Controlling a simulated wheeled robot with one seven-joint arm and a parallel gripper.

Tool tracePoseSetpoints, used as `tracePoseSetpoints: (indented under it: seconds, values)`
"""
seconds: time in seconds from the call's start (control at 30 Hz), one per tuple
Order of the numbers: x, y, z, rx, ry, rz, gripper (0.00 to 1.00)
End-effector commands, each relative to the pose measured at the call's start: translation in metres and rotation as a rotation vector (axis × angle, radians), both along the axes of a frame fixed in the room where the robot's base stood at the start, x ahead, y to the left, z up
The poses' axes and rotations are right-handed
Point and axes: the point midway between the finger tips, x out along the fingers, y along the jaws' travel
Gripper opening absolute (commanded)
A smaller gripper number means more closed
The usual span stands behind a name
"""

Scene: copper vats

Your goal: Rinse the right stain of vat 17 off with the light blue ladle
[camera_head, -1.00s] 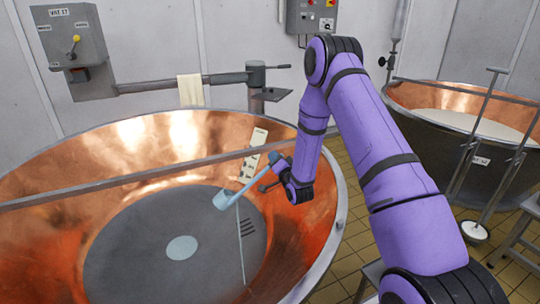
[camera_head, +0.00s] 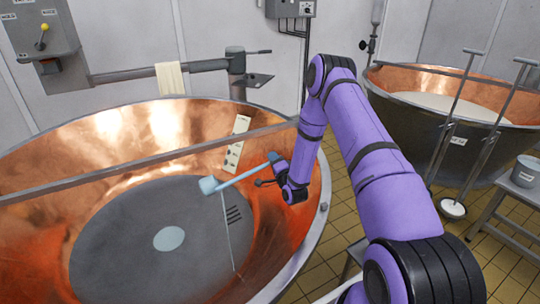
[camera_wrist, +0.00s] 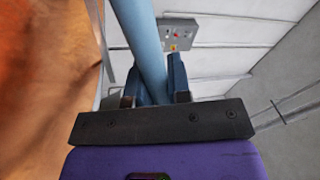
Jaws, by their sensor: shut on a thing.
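The large copper vat (camera_head: 60,150) fills the left of the head view, with a grey surface (camera_head: 120,215) low inside it. The light blue ladle (camera_head: 238,178) is over the vat's right part, its cup (camera_head: 208,185) to the left and its handle slanting up to the right. My gripper (camera_head: 276,166) is shut on the handle's end, over the right inner wall. In the wrist view the handle (camera_wrist: 140,40) runs up from between the fingers of my gripper (camera_wrist: 153,82). I cannot pick out a stain on the copper with certainty; reflections cover much of it.
A grey bar (camera_head: 130,175) crosses above the vat near the ladle. A cream strip with dark marks (camera_head: 237,145) is at the vat's back right wall. A second vat (camera_head: 420,130) stands at right, with tiled floor (camera_head: 340,205) between. A cream cloth (camera_head: 171,78) hangs behind.

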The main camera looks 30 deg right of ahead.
Motion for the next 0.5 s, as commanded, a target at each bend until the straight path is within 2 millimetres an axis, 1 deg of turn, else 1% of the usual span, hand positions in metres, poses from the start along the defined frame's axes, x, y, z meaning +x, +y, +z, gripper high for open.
tracePoseSetpoints:
  seconds: [0.2,0.5]
  values:
    - [-0.002,-0.012,-0.02,0.092,-0.012,-0.002,0.0]
    - [-0.003,-0.017,-0.051,0.218,-0.027,-0.002,0.0]
